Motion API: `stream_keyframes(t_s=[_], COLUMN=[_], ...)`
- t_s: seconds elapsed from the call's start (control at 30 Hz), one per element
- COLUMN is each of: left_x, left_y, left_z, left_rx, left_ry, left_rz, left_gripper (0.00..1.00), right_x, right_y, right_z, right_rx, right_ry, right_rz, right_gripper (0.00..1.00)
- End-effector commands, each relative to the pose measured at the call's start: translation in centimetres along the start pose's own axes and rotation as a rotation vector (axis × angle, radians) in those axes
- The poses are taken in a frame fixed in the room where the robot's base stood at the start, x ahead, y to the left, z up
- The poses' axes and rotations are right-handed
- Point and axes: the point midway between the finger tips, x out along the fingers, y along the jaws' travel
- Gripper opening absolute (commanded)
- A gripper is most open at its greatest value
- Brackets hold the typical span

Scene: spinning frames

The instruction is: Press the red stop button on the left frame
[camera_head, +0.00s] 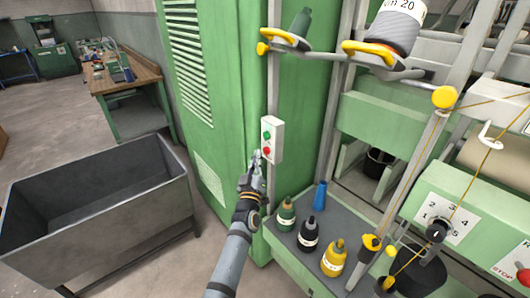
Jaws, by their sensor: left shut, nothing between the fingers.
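A white button box (277,140) is fixed to the upright at the edge of the green frame (215,90). It has a green button (267,135) on top and a red button (267,152) below it. My left gripper (256,156) is shut and empty. Its tip is close beside the red button, at its lower left; I cannot tell whether it touches. My right gripper is not in view.
A grey metal bin (95,220) stands at the left. A wooden workbench (120,75) stands behind. Yellow-capped bars (283,40) stick out above.

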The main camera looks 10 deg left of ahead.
Motion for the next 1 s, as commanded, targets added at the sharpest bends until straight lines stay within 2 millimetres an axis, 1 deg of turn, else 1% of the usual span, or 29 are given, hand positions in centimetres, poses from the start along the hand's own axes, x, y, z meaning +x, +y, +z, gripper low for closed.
stream_keyframes(t_s=[0.73, 1.0], left_x=[0.0, 0.55], left_y=[-0.01, 0.4], left_z=[0.01, 0.38], left_rx=[0.0, 0.0], left_ry=[0.0, 0.0], left_rz=[0.0, 0.0], left_gripper=[0.0, 0.0], right_x=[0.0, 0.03], right_y=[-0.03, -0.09], right_z=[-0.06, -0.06], right_rx=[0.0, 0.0], right_ry=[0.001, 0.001], right_rz=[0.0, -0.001], right_gripper=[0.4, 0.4])
